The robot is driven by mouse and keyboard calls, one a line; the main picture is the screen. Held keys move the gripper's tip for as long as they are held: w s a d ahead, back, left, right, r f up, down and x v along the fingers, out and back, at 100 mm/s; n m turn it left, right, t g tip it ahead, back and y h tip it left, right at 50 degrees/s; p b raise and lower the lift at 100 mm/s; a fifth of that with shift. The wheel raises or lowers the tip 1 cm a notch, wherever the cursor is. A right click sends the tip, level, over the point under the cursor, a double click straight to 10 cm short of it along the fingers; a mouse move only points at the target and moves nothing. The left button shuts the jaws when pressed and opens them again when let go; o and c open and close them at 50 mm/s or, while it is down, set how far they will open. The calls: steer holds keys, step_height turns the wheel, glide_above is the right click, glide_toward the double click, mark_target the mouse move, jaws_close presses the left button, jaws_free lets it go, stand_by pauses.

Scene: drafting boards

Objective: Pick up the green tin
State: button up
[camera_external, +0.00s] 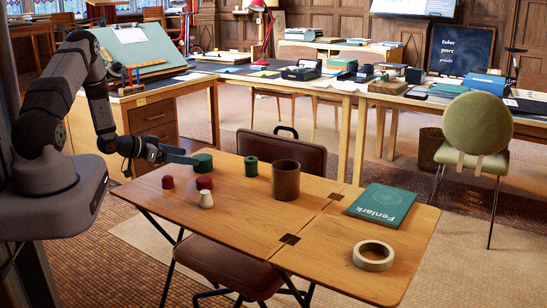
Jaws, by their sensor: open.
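A dark green tin (203,162), short and round, stands near the far left edge of the wooden folding table. My gripper (188,158) is open and reaches in low from the left, its fingers right beside this tin. I cannot tell whether the tin stands between the fingers or just past them. A second green piece (251,167), narrower and spool-like, stands upright to the right, clear of the gripper.
A red piece (168,182), another red piece (205,183) and a pale cone-shaped piece (206,200) stand nearby. A brown cup (286,182), a green book (381,205) and a tape roll (373,266) lie further right. The table's front left (230,222) is bare.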

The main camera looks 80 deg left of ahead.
mark_target(203, 161)
steer(key=shift+f, duration=0.45)
steer(key=shift+r+p+x, duration=0.2)
steer(key=shift+p+x, duration=0.5)
steer(key=shift+x, duration=2.25)
steer(key=shift+w+a+f, duration=0.1)
steer(key=shift+w+f, duration=0.25)
steer(key=shift+w, duration=0.4)
steer(key=c, duration=1.2)
